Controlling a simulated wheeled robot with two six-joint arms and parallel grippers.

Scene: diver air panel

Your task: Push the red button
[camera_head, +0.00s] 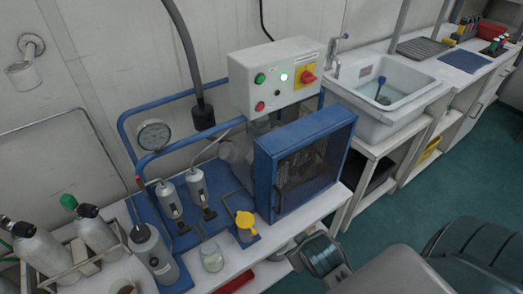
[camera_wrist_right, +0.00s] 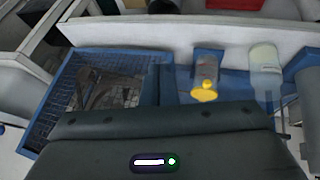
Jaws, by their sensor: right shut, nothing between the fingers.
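The red button (camera_head: 260,106) is a small round knob at the lower left of the front of a white control box (camera_head: 276,76). A green button (camera_head: 260,78) is above it. A red rotary switch (camera_head: 307,77) on a yellow plate sits to the right. The red button does not show in the right wrist view. The dark body of my right gripper (camera_wrist_right: 155,125) fills the lower middle of that view, with its fingertips not clearly visible. It is shut and empty. In the head view, my right arm is at the bottom right, below and away from the box.
A blue compressor frame (camera_head: 310,150) with a mesh front stands below the box; it also shows in the wrist view (camera_wrist_right: 60,90). A yellow valve knob (camera_head: 246,221), a glass jar (camera_head: 212,258) and grey bottles crowd the bench left. A sink (camera_head: 385,85) is at the right.

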